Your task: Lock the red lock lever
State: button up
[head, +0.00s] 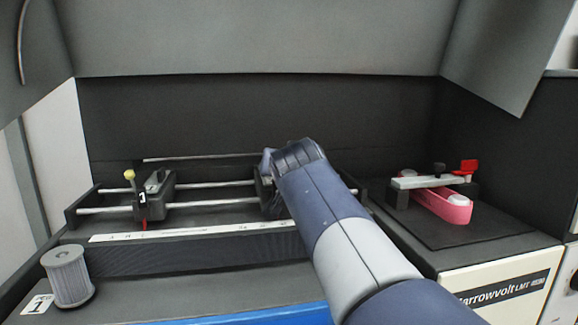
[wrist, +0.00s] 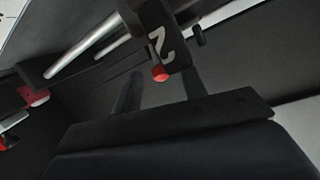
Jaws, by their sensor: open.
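A red lever (head: 469,166) stands raised at the right end of a pale clamp bar (head: 420,182), above a pink loop (head: 444,205) on the right platform. A small piece of red (wrist: 7,142) also shows at the left edge of the wrist view, cut off. My gripper (wrist: 162,86) is open and empty, its two dark fingers apart below a block marked 2 (wrist: 160,38). A red round knob (wrist: 160,73) on that block appears between the fingertips; I cannot tell if they touch it. In the head view my arm hides the fingers, well left of the red lever.
A block marked 3 (head: 152,197) with a red pointer sits on the metal rails (head: 225,190) at left. A white scale strip (head: 185,232) runs in front. A grey cylinder (head: 69,277) stands front left. A dark wall and overhanging hood close off the back and top.

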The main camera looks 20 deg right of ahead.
jog(key=v, duration=1)
jog(key=shift+s, duration=0.15)
jog(key=x, duration=1.1)
jog(key=shift+a+r, duration=0.1)
jog(key=shift+r, duration=0.05)
jog(key=shift+s, duration=0.15)
